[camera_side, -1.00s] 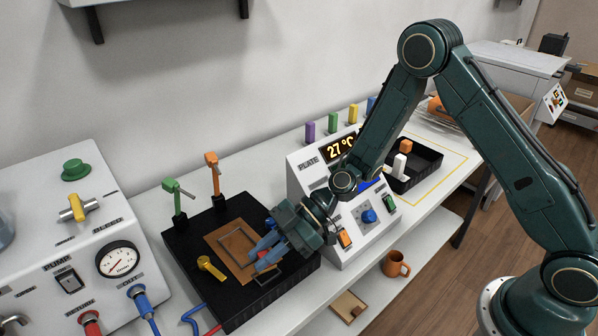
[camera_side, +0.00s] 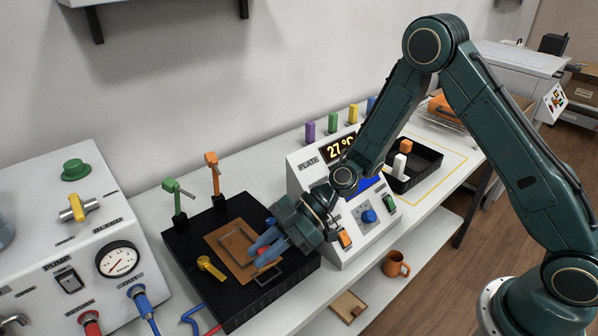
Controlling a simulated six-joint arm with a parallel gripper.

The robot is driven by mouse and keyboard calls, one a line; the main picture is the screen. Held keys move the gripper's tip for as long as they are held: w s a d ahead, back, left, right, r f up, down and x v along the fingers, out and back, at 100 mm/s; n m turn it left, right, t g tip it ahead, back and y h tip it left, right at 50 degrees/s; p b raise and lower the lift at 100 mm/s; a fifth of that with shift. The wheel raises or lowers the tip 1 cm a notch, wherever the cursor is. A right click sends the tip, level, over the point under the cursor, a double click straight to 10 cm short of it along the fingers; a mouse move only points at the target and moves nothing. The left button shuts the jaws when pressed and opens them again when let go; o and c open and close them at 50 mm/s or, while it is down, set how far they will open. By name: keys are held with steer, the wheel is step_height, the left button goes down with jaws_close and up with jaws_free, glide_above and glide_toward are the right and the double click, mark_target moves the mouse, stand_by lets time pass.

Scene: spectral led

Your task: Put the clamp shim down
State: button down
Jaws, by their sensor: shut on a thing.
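My gripper (camera_side: 263,249) reaches in from the right with its blue fingers low over the black plate (camera_side: 190,262). The fingers are shut on the clamp shim, a small reddish piece (camera_side: 262,251) mostly hidden by them. The shim is above or at the right part of a brown board (camera_side: 222,239) with a thin grey rectangular outline on it. I cannot tell whether the shim touches the board.
A green clamp (camera_side: 178,197) and an orange clamp (camera_side: 213,173) stand at the plate's back edge. A yellow clamp (camera_side: 209,265) lies low at its front left. The white plate controller (camera_side: 343,215) is close to the right of my gripper. A dark tray (camera_side: 425,168) stands further right.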

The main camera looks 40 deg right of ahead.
mark_target(264, 250)
step_height(264, 250, up, 17)
steer(key=w+d+m+t+h, duration=0.1)
steer(key=w+d+m, duration=0.1)
steer(key=d, duration=0.3)
steer(key=w+d+m+t, duration=0.2)
steer(key=w+d, duration=0.2)
steer(key=d, duration=0.1)
steer(key=w+d+m+t+h, duration=0.1)
steer(key=w+d+t, duration=0.1)
steer(key=d, duration=0.3)
steer(key=shift+w+d+f+m+h, duration=0.15)
steer(key=shift+w+m, duration=0.05)
steer(key=shift+w, duration=0.25)
steer(key=shift+w+d+f+m+h, duration=0.1)
steer(key=shift+w+f+m+h, duration=0.1)
steer(key=shift+w, duration=0.25)
steer(key=w+d+m+t+h, duration=0.1)
steer(key=d+m+t+h, duration=0.65)
steer(key=d, duration=2.75)
steer(key=s+d+m+g+h, duration=0.2)
steer(key=s+d+m+h, duration=0.15)
steer(key=d, duration=0.45)
steer(key=s+d+m+g+h, duration=0.2)
steer(key=s+d+m+h, duration=0.15)
steer(key=d, duration=0.45)
steer(key=shift+m, duration=0.25)
steer(key=f, duration=0.4)
steer(key=shift+s, duration=0.2)
